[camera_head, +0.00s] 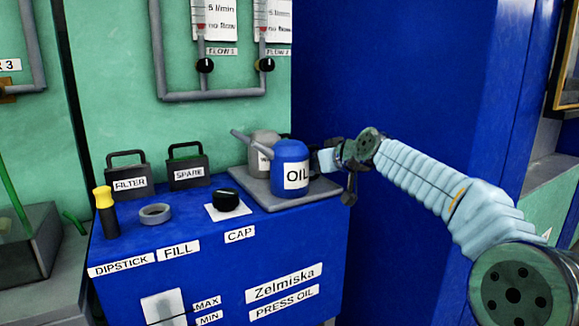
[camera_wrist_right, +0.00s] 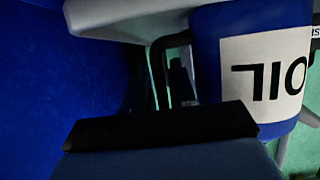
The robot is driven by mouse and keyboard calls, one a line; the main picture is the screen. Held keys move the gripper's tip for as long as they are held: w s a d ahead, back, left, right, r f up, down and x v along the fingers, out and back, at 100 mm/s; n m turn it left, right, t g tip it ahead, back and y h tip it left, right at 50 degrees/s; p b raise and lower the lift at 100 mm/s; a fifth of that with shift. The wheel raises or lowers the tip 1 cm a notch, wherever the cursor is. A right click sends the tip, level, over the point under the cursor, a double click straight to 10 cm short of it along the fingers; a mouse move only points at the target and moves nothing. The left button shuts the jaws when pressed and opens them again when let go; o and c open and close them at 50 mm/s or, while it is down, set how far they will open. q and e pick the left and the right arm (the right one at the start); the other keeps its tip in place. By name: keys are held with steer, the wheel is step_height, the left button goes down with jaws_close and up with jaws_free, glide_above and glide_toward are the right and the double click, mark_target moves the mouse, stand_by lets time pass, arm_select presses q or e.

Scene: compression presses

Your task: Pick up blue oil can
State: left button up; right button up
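The blue oil can (camera_head: 290,158), with a white OIL label and a spout pointing left, stands upright on the grey tray (camera_head: 320,191) on top of the blue press oil cabinet. My right gripper (camera_head: 328,160) is close beside the can's right side. In the right wrist view the can (camera_wrist_right: 208,55) fills the upper right, and a dark-edged finger (camera_wrist_right: 160,125) lies across the bottom. Whether the finger touches the can, and how wide the fingers stand, I cannot tell. My left gripper is not in view.
A grey can (camera_head: 264,141) stands just behind the blue one. Left of the tray are the black cap (camera_head: 226,200), a grey ring (camera_head: 155,213), the yellow-handled dipstick (camera_head: 105,210), and the FILTER (camera_head: 130,184) and SPARE (camera_head: 188,172) containers. A tall blue panel (camera_head: 400,80) rises behind my right arm.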

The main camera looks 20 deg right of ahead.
steer(key=shift+c, duration=0.3)
jaws_close()
stand_by(1.0)
steer(key=shift+r, duration=0.15)
